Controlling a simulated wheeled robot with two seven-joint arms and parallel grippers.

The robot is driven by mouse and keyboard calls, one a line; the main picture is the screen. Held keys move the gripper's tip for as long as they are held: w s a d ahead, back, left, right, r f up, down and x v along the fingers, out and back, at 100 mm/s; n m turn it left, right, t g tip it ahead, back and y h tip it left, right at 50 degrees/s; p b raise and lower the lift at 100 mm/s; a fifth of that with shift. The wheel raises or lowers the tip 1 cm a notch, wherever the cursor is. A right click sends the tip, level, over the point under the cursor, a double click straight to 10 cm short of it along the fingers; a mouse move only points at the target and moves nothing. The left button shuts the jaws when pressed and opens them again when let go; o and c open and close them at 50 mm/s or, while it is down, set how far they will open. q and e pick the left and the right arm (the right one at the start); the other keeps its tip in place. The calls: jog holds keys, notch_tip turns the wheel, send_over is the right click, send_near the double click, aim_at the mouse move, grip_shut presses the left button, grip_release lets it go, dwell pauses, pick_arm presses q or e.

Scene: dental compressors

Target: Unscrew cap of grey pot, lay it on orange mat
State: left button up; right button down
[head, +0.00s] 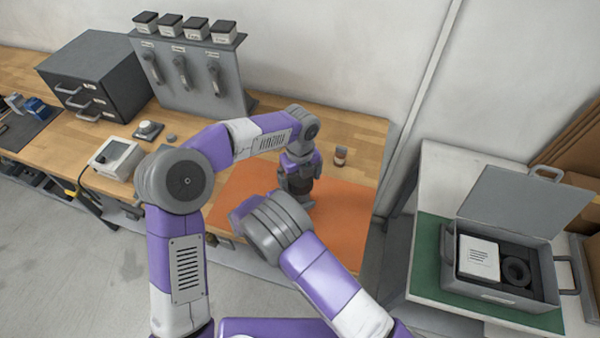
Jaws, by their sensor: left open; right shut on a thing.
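The orange mat (345,213) lies on the wooden bench. My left gripper (297,188) points down over the mat and is open. Its fingertips are dark and hard to make out, and I cannot tell what is between them. My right arm (315,270) comes in from the lower right. Its grey joint covers the front left of the mat and hides the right gripper. I cannot make out the grey pot or its cap; the arms cover that part of the mat.
A grey drawer cabinet (98,80) and a grey tool panel (190,72) stand at the back left. An open grey case (506,296) sits on a green mat (428,262) at right.

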pick_arm(q)
jog(key=c, duration=1.1)
jog(key=shift+o, duration=0.2)
jog(key=n, duration=0.3)
jog(key=o, duration=1.1)
jog(key=shift+s+a, duration=0.1)
